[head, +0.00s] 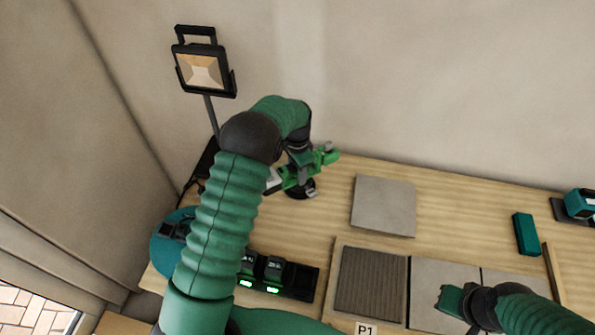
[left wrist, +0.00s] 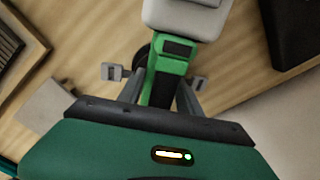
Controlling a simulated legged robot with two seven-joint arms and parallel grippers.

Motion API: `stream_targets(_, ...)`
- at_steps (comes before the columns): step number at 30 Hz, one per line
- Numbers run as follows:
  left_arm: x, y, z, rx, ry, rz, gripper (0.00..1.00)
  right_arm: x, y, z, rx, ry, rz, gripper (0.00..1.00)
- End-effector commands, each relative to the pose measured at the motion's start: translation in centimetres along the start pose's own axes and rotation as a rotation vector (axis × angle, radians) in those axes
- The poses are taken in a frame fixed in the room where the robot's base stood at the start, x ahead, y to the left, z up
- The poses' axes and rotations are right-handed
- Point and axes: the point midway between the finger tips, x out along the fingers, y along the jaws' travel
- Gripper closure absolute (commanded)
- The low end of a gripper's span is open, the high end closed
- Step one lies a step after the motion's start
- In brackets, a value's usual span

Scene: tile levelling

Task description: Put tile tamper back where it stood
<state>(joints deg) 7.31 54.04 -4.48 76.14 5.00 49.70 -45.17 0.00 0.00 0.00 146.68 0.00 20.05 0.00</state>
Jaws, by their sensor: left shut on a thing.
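The tile tamper (head: 325,157) is a green tool with a dark round base near the back left of the wooden bench. My left gripper (head: 299,177) is shut on it. In the left wrist view the tamper (left wrist: 163,82) shows green with a light grey block at its upper end, between my left gripper's fingers (left wrist: 156,77). Its dark base is low over the bench; I cannot tell whether it touches. My right gripper (head: 452,299) is over the tiles at the front right, its fingers too unclear to judge.
A loose grey tile (head: 384,207) lies right of the tamper. A dark ribbed tile (head: 372,282) and paler tiles lie in front. A charger with green lights (head: 300,281), a work lamp (head: 203,70), a teal block (head: 526,234) and a teal tool (head: 580,204) stand around.

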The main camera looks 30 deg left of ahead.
Motion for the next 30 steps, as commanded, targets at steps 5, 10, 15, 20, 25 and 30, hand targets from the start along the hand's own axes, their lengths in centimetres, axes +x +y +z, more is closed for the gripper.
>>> stream_targets(5,0.05,-0.09,-0.08,0.000,0.003,-0.002,1.00,0.07,0.00,0.02,0.000,0.000,0.000,1.00)
stream_targets(10,0.22,-0.09,-0.08,0.000,0.003,-0.002,1.00,0.14,0.00,0.03,0.000,0.000,0.000,1.00)
stream_targets(15,0.39,-0.09,-0.09,0.000,0.003,-0.002,1.00,0.21,0.00,0.05,0.000,0.000,0.000,1.00)
stream_targets(20,0.55,-0.10,-0.09,0.000,0.003,-0.003,1.00,0.27,0.00,0.07,0.000,0.000,0.000,1.00)
stream_targets(25,0.55,-0.10,-0.09,0.000,0.003,-0.003,1.00,0.26,0.00,0.06,0.000,0.000,0.000,1.00)
stream_targets(30,0.56,-0.09,-0.09,0.000,0.003,-0.003,0.52,0.26,0.00,0.06,0.000,0.000,0.000,1.00)
